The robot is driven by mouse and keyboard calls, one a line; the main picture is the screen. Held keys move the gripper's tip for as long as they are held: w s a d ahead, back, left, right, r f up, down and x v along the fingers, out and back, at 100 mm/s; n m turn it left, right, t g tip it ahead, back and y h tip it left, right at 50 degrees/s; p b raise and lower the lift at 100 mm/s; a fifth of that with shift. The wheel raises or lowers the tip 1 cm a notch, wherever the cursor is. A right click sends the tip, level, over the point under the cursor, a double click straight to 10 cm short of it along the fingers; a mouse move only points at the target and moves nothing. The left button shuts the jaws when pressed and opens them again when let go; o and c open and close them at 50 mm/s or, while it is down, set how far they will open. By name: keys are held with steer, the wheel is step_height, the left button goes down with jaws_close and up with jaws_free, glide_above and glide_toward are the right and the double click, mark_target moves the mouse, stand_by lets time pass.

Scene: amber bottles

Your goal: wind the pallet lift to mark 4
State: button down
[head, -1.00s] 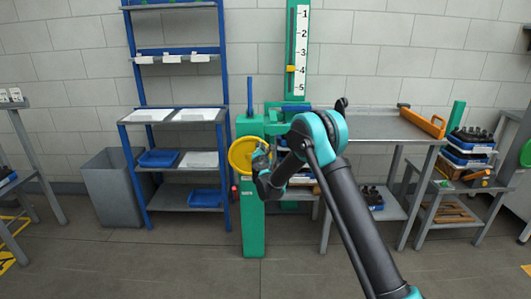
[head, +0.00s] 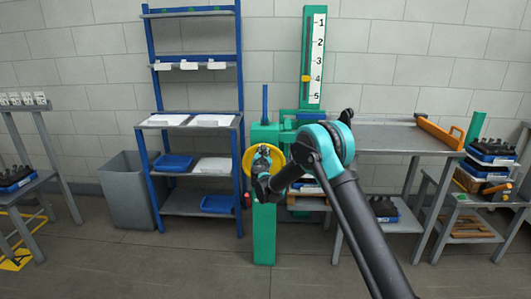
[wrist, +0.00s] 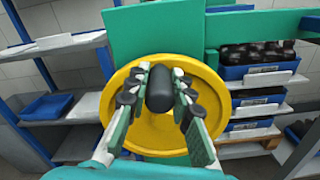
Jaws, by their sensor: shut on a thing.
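The yellow handwheel (head: 248,168) sits on a green post (head: 264,235). In the wrist view the wheel (wrist: 118,112) faces me, with its black knob (wrist: 172,96) standing out between my fingers. My gripper (head: 262,165) is shut on that knob. It covers part of the wheel in the head view; its fingers flank the knob in the wrist view (wrist: 160,90). The white scale (head: 318,52), numbered 1 to 5 downward, is on a tall green column (head: 305,40). The yellow pointer (head: 312,78) is level with mark 4.
A blue shelf rack (head: 240,90) and a grey bin (head: 130,195) stand to the left. A grey table (head: 385,135) stands to the right, beyond my arm. A side stand (head: 480,205) with blue trays is farther right. The floor in front of the post is clear.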

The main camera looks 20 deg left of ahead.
steer(key=shift+s+a, duration=0.1)
steer(key=shift+a, duration=0.1)
steer(key=c, duration=1.3)
jaws_free()
steer(key=v, duration=1.2)
steer(key=shift+d, duration=0.1)
